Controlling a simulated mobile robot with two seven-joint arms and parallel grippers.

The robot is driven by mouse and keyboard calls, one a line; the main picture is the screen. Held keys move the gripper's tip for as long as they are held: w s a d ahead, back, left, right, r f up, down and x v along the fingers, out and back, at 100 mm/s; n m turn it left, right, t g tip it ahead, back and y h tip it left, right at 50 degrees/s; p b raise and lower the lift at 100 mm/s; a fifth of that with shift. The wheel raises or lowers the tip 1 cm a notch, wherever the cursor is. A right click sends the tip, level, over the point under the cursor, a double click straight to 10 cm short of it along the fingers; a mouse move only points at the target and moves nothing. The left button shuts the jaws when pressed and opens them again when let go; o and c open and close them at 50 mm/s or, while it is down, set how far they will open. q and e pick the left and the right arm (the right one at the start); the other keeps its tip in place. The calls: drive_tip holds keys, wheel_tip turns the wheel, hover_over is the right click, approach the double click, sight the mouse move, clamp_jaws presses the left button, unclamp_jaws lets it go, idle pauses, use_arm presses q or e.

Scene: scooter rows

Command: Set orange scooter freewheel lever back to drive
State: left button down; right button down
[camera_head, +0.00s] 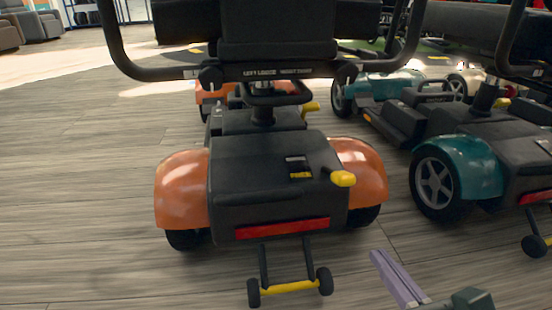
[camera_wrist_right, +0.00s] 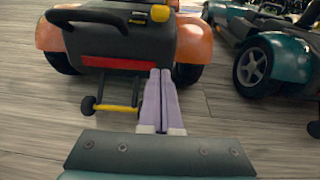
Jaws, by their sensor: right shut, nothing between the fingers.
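The orange scooter (camera_head: 182,190) stands with its rear toward me, with orange fenders and a black rear cover. The freewheel lever's yellow knob (camera_head: 343,178) sticks out at the right of the cover's top; it also shows at the top edge of the right wrist view (camera_wrist_right: 160,13). My right gripper (camera_head: 378,256) is at the lower right, below and in front of the lever, apart from it. Its two pale purple fingers lie together in the right wrist view (camera_wrist_right: 162,72), with nothing seen between them. My left gripper is not in view.
A teal scooter (camera_head: 473,167) stands close on the right. The orange scooter's seat and armrests (camera_head: 275,70) overhang its rear cover. Its anti-tip wheels (camera_head: 290,287) stick out toward me. Wooden floor is open on the left.

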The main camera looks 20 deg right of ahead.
sight(337, 176)
drive_tip(key=w+d+r+b, duration=0.2)
drive_tip(key=w+b, duration=0.3)
drive_tip(key=w, duration=0.7)
drive_tip(key=shift+a, duration=0.1)
